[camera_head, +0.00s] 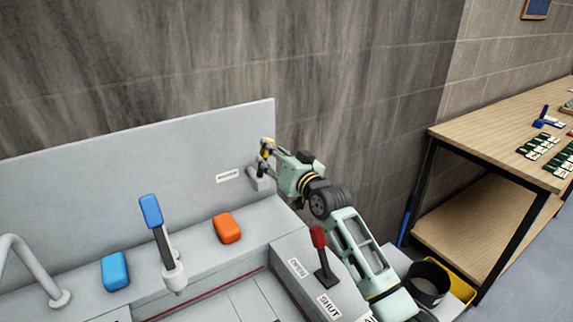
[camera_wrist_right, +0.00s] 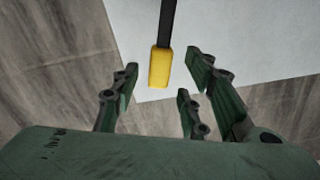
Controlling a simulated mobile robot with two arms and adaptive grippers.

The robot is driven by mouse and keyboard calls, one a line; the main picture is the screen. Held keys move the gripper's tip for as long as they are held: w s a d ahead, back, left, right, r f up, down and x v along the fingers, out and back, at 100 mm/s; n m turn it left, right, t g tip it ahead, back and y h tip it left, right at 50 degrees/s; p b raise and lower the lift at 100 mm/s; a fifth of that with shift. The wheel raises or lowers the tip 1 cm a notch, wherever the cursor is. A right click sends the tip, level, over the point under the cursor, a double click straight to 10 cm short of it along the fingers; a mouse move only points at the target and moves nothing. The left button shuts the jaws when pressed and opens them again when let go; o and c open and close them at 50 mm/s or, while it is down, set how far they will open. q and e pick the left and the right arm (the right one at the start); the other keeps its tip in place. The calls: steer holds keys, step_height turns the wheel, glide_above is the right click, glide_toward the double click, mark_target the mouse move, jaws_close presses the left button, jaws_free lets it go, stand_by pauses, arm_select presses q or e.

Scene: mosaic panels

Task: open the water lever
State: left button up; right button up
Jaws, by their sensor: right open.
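A lever with a yellow grip stands on a grey base at the right end of the grey sink unit, by a wall label (camera_head: 228,176) too small to read surely. In the right wrist view its yellow grip (camera_wrist_right: 159,67) and dark shaft show between and just beyond my open fingers. My right gripper (camera_head: 272,153) is open at this lever; whether any finger touches it I cannot tell. A blue-handled lever (camera_head: 151,210) stands by the basin, and a red-handled lever (camera_head: 318,238) stands on the right ledge near a "SHUT" label (camera_head: 329,306). My left gripper is not in view.
A blue block (camera_head: 115,271) and an orange block (camera_head: 227,228) lie on the ledge. A grey faucet (camera_head: 30,265) is at left. The back panel (camera_head: 130,150) rises behind. A wooden table (camera_head: 490,135) stands at right, with a dark bucket (camera_head: 428,282) near my arm.

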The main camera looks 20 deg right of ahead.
steer(key=s+d, duration=0.1)
steer(key=s, duration=0.6)
steer(key=shift+d, duration=0.2)
